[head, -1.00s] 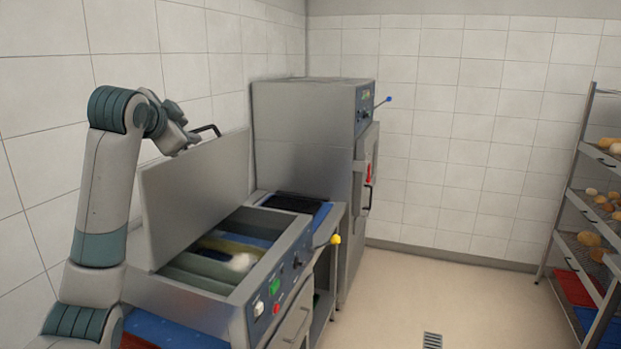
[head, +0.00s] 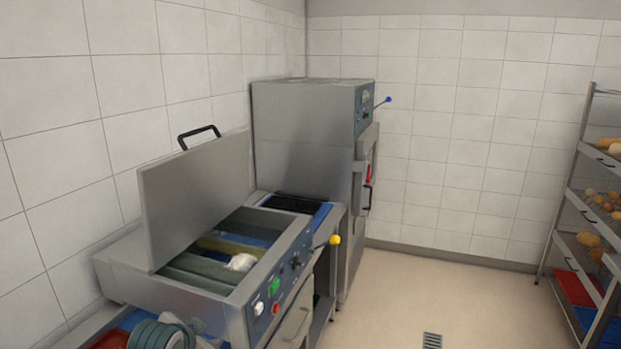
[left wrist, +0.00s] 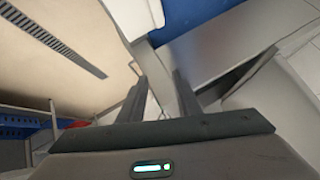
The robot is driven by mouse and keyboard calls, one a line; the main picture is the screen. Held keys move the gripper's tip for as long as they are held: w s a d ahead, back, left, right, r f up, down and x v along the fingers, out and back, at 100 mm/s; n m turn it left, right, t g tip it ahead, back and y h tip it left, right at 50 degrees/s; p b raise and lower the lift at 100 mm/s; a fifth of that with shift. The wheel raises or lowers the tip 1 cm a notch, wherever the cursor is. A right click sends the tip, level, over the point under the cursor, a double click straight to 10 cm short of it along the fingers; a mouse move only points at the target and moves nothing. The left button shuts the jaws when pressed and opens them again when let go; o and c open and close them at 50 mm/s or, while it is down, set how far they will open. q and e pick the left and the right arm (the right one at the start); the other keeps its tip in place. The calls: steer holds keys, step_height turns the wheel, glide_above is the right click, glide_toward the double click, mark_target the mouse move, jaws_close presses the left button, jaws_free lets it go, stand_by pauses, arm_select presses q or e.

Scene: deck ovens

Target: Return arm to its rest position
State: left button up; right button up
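My left arm (head: 160,335) shows only as a teal-ringed link at the bottom left of the head view; its gripper is outside that view. In the left wrist view my left gripper (left wrist: 160,78) has its two dark fingers apart, with nothing between them. Blue and grey surfaces and the floor show beyond the fingers. The steel machine's lid (head: 190,205) stands raised, and its black handle (head: 198,133) is clear of my arm. My right gripper is in neither view.
The steel machine (head: 225,305) has an open well with a pale lump (head: 241,262) inside. A tall steel oven (head: 305,130) stands behind it. A rack (head: 565,215) with baked goods is at the right. The floor between is clear, with a drain (head: 432,340).

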arm_select(q)
steer(key=s+d+f+n+g, duration=0.1)
steer(key=s+f+n+g, duration=0.15)
steer(key=s+f, duration=1.25)
steer(key=s+f+n+g, duration=0.1)
steer(key=s+f+g, duration=0.1)
steer(key=s, duration=1.1)
steer(key=s+f+n+g, duration=0.1)
steer(key=s+f, duration=0.2)
steer(key=s, duration=0.9)
step_height(320, 180, down, 34)
steer(key=s+g+b, duration=0.2)
steer(key=b, duration=0.4)
steer(key=s+a+f+b, duration=0.1)
steer(key=s+f+b, duration=0.1)
steer(key=s+f, duration=0.6)
steer(key=s+a+f+b, duration=0.2)
steer(key=s+f, duration=0.7)
steer(key=f, duration=0.5)
steer(key=shift+s+g+b, duration=0.25)
steer(key=shift+g+b, duration=0.1)
steer(key=shift+b, duration=0.15)
steer(key=shift+f, duration=0.1)
